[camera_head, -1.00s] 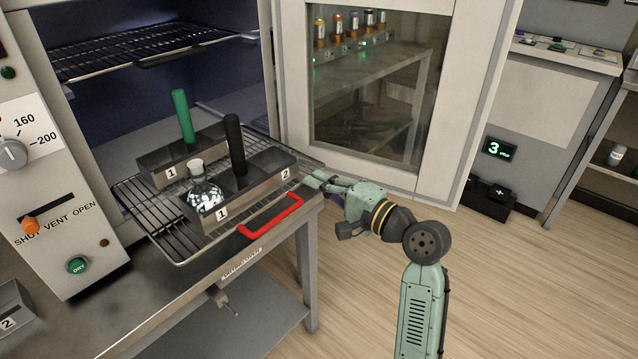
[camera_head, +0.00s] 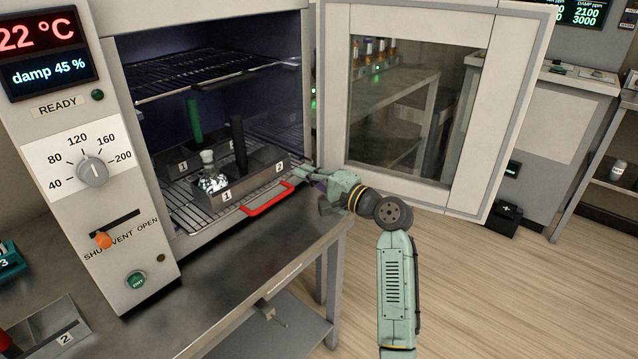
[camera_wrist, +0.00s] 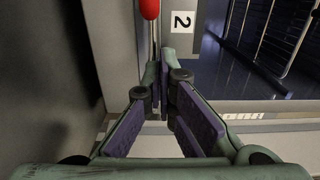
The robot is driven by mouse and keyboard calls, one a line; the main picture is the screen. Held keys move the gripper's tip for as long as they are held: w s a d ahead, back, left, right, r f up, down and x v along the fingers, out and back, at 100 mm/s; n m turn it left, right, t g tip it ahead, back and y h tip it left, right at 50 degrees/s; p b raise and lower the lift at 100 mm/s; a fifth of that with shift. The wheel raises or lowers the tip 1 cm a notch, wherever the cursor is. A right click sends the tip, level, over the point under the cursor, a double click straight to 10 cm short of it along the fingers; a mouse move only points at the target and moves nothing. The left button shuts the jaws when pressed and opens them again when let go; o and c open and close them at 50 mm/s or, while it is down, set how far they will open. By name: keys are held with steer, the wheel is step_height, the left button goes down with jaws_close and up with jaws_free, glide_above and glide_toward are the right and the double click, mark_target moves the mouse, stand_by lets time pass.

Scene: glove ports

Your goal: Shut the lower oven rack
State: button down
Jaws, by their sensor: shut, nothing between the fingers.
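The lower oven rack (camera_head: 183,222) is a wire shelf with a red handle (camera_head: 268,199) on its front edge. It sits mostly inside the oven, its front edge near the opening; I cannot tell if it is fully in. It carries two grey holders marked 1 and 2, a green rod, a black rod and a round flask (camera_head: 211,181). My gripper (camera_head: 298,174) is shut and empty at the rack's front right, just right of the red handle. In the wrist view the fingertips (camera_wrist: 160,72) are together, and a red handle end (camera_wrist: 150,9) shows beyond them.
The oven door (camera_head: 405,110) stands open to the right, close behind my arm. The upper rack (camera_head: 190,72) is inside the oven. The control panel with dial (camera_head: 93,171) stands left of the opening. The bench top (camera_head: 255,250) in front of the oven is clear.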

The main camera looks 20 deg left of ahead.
steer(key=x, duration=0.9)
steer(key=shift+d, duration=0.1)
steer(key=shift+w+a, duration=0.15)
steer(key=shift+a, duration=0.15)
steer(key=shift+r, duration=0.1)
